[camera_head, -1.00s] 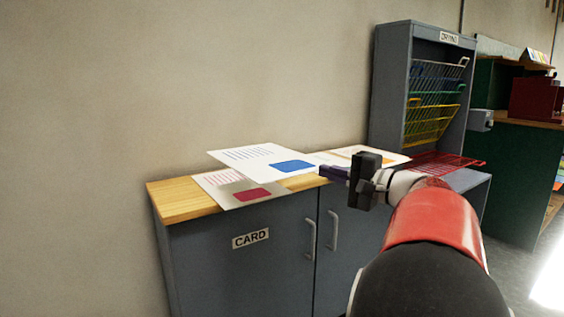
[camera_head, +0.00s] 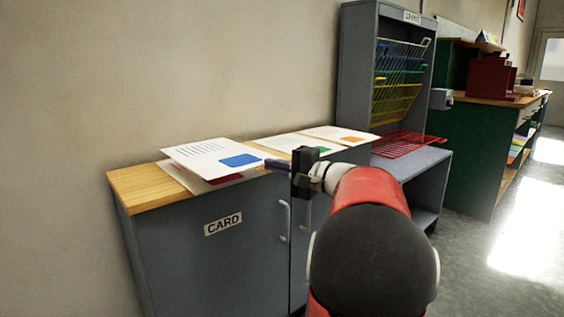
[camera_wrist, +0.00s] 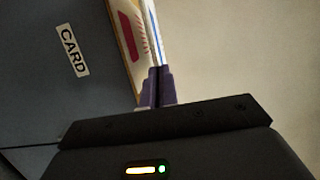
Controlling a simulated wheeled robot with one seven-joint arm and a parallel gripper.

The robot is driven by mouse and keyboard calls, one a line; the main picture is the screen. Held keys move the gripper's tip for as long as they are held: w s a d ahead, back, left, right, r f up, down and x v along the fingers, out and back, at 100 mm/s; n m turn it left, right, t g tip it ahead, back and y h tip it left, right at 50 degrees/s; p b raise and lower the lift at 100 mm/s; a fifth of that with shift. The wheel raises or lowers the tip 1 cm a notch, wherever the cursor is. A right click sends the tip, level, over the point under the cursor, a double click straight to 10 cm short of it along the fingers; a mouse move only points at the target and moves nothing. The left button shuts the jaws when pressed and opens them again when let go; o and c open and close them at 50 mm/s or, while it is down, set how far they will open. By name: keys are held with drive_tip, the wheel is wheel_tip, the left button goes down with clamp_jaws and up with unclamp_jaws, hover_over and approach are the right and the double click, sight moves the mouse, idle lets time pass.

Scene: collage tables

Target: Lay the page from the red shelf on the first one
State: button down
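My gripper (camera_head: 277,165) is shut on the right edge of a white page with a blue block (camera_head: 205,152). The wrist view shows this page (camera_wrist: 153,32) nearly edge-on between the fingertips. The page is above another page with a red block (camera_head: 226,178), on the wooden top of the CARD cabinet (camera_head: 140,187), and covers most of it. In the wrist view the red-block page (camera_wrist: 130,38) shows beside the held page with a gap between them. The red wire shelf (camera_head: 408,145) of the drying rack is lowered and empty.
A page with a green block (camera_head: 295,143) and one with an orange block (camera_head: 340,134) lie further right on the cabinet top. The grey rack (camera_head: 359,75) stands at its right end, with yellow, green and blue shelves tilted up. Bare wood shows at the left end.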

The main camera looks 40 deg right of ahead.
drive_tip(key=shift+w+f+b, duration=0.5)
drive_tip(key=shift+f+b, duration=0.2)
drive_tip(key=shift+f, duration=0.15)
drive_tip(key=shift+w+f+b, duration=0.5)
drive_tip(key=shift+f+b, duration=0.2)
drive_tip(key=shift+f, duration=0.15)
drive_tip(key=shift+w+f+b, duration=0.5)
drive_tip(key=shift+f+b, duration=0.2)
drive_tip(key=shift+f, duration=0.15)
drive_tip(key=c, duration=0.8)
unclamp_jaws()
drive_tip(key=shift+o, duration=0.2)
drive_tip(key=shift+a+f+b, duration=0.1)
drive_tip(key=shift+f+b, duration=0.1)
drive_tip(key=shift+b, duration=0.3)
drive_tip(key=s+b, duration=0.3)
drive_tip(key=s, duration=0.6)
drive_tip(key=shift+d+b, duration=0.2)
drive_tip(key=shift+b, duration=0.15)
